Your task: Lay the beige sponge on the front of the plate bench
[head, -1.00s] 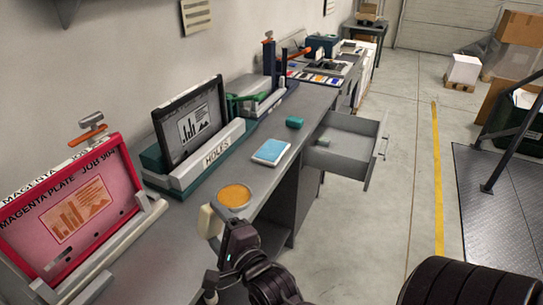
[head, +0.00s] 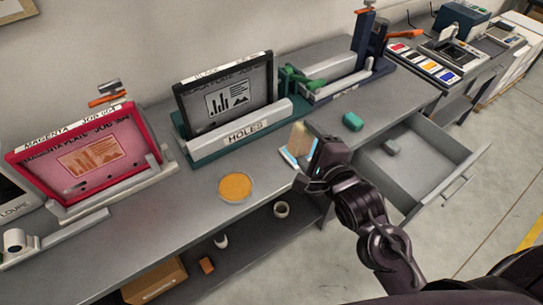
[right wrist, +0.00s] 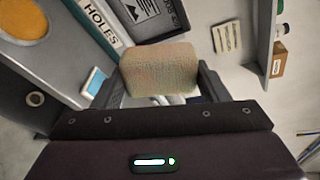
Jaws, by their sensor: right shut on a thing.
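The beige sponge (head: 299,138) is between the fingers of my right gripper (head: 308,152), near the front edge of the grey plate bench (head: 175,218). In the right wrist view the sponge (right wrist: 158,70) stands out between the two dark fingers, and the gripper (right wrist: 160,88) is shut on it. The sponge appears held above the bench; the exact gap cannot be told. My left gripper is not in view.
An orange round dish (head: 236,187) sits near the bench front, left of the sponge. Behind are a magenta plate (head: 90,155) and the HOLES stand (head: 240,133). A teal block (head: 352,121) lies to the right, beside an open drawer (head: 435,165). Bare bench surrounds the dish.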

